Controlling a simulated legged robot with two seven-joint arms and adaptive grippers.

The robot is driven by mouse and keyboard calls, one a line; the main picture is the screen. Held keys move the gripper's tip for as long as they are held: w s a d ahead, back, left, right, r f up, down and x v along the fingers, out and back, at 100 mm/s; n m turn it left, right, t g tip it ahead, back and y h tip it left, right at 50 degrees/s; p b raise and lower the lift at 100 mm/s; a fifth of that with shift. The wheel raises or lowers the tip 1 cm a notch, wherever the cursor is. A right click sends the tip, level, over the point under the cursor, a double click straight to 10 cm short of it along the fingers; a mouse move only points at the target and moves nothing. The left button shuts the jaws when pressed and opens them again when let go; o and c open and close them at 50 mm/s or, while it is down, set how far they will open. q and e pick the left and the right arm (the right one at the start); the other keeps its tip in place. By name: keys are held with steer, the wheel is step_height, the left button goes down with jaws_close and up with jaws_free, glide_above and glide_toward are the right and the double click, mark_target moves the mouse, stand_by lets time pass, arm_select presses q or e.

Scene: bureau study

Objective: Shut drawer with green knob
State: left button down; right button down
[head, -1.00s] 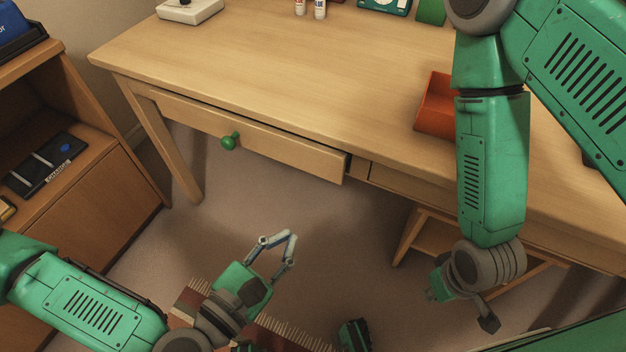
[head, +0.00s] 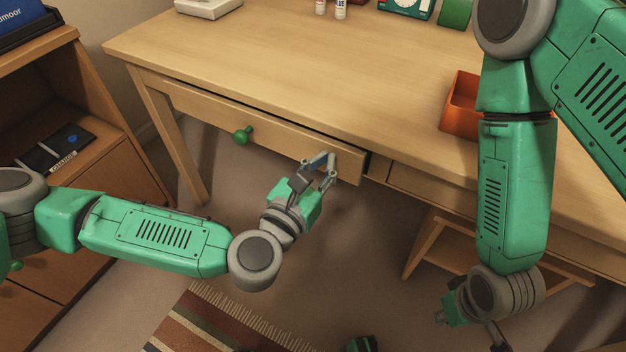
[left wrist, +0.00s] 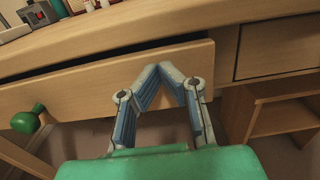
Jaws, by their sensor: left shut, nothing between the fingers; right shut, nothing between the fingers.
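The drawer with the green knob (head: 243,135) is in the desk's left side, and its front (head: 285,138) stands out a little from the desk. My left gripper (head: 328,160) is shut and empty, with its fingertips at the right part of that drawer front. In the left wrist view the closed fingertips (left wrist: 172,70) overlap the drawer front (left wrist: 65,92), and the knob (left wrist: 28,119) is at the left. I cannot tell if the tips touch the wood. My right gripper (head: 470,318) is low at the right, below the desk, shut and partly hidden by its wrist.
The desk (head: 300,65) bears an orange tray (head: 461,105) near my right arm. A neighbouring drawer (head: 420,183) is flush with the desk. A wooden shelf unit (head: 90,165) stands at the left, a small stool (head: 430,245) under the desk, a striped rug (head: 205,325) on the floor.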

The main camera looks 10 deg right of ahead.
mark_target(337, 152)
arm_select(q)
steer(key=shift+w+d, duration=0.35)
steer(key=shift+d, duration=0.5)
arm_select(e)
steer(key=shift+d+f, duration=0.25)
steer(key=shift+d, duration=0.25)
